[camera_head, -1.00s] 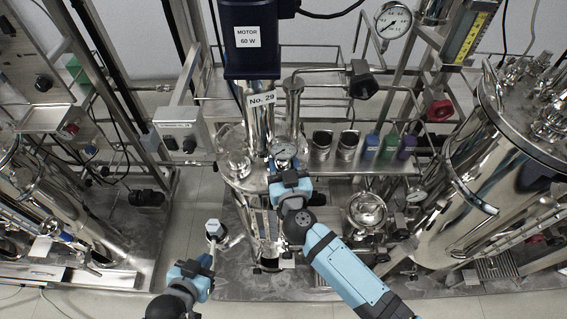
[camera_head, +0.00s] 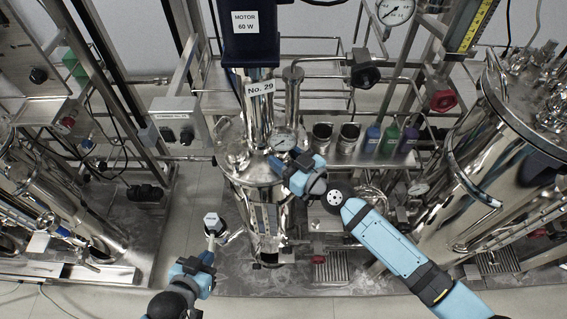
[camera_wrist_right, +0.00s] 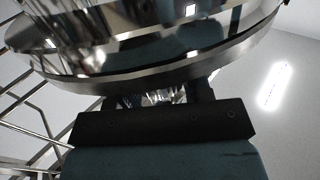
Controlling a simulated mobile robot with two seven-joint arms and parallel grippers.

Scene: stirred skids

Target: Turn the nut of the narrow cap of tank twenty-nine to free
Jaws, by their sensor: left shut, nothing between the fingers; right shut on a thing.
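Tank twenty-nine (camera_head: 232,165), shiny steel with a "No. 29" label (camera_head: 260,88), stands in the middle of the head view. In the right wrist view a shiny metal bit (camera_wrist_right: 160,97) shows between the fingers, under a broad steel rim (camera_wrist_right: 150,75). My left gripper (camera_head: 209,252) is shut and empty, just below a pale hexagonal cap (camera_head: 211,220) on a side pipe.
A blue motor block (camera_head: 250,35) rises above the tank. Steel cups and blue, green and purple bottles (camera_head: 390,140) stand on a shelf to the right. A large steel tank (camera_head: 480,190) fills the right side. More vessels (camera_head: 35,175) stand at the left.

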